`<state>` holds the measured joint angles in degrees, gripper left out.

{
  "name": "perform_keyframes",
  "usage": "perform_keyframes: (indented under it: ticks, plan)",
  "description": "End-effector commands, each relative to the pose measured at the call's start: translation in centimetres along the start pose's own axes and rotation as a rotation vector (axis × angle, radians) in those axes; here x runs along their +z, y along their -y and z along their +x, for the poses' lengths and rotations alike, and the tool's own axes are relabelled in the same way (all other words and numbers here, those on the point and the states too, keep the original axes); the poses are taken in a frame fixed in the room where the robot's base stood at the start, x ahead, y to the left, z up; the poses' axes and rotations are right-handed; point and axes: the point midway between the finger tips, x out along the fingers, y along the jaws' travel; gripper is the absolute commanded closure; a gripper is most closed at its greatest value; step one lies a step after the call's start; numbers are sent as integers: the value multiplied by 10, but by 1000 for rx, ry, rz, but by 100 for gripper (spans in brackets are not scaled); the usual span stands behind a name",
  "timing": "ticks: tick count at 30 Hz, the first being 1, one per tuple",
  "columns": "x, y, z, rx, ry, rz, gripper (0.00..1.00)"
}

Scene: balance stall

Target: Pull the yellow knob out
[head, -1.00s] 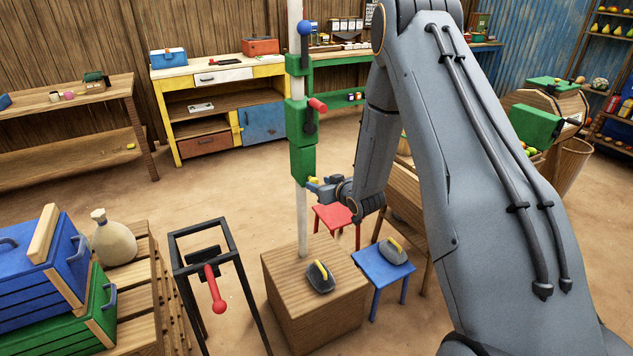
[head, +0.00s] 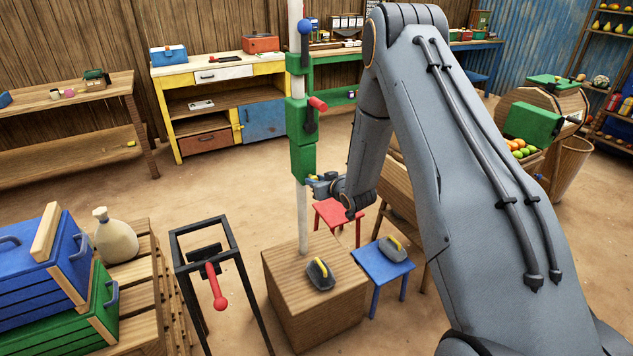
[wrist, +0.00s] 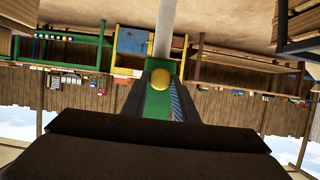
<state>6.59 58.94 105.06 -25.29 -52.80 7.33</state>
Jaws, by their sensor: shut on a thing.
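The yellow knob (wrist: 160,79) is a round ball between the two fingertips of my gripper (wrist: 159,84) in the wrist view. My gripper is shut on it. In the head view my gripper (head: 316,183) is at the lower right of the lowest green box (head: 303,158) on a white pole (head: 302,222). The knob is mostly hidden by the fingers there. How far the knob stands out from the green box cannot be told.
Higher on the pole are a red handle (head: 318,104) and a blue ball lever (head: 305,27). The pole stands on a wooden block (head: 290,270) with a dark weight (head: 320,274). A blue stool (head: 375,268) and a red stool (head: 330,212) are close below my arm.

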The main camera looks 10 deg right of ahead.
Motion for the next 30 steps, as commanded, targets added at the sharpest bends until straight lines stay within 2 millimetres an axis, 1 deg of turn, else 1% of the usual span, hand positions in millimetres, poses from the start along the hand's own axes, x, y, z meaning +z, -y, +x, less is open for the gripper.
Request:
perform_keyframes:
  ticks: [2,8,16,17,19,20,27,30]
  plan:
    - [2,-1,-5,1,2,1,100]
    - [12,-1,-30,2,2,2,100]
    - [14,0,-33,1,3,1,100]
    - [14,0,-33,1,3,2,70]
    - [14,0,-32,1,3,1,59]
    - [14,0,-32,1,2,1,56]
    - [13,0,-32,1,1,1,56]
    - [13,-1,-35,1,1,1,56]
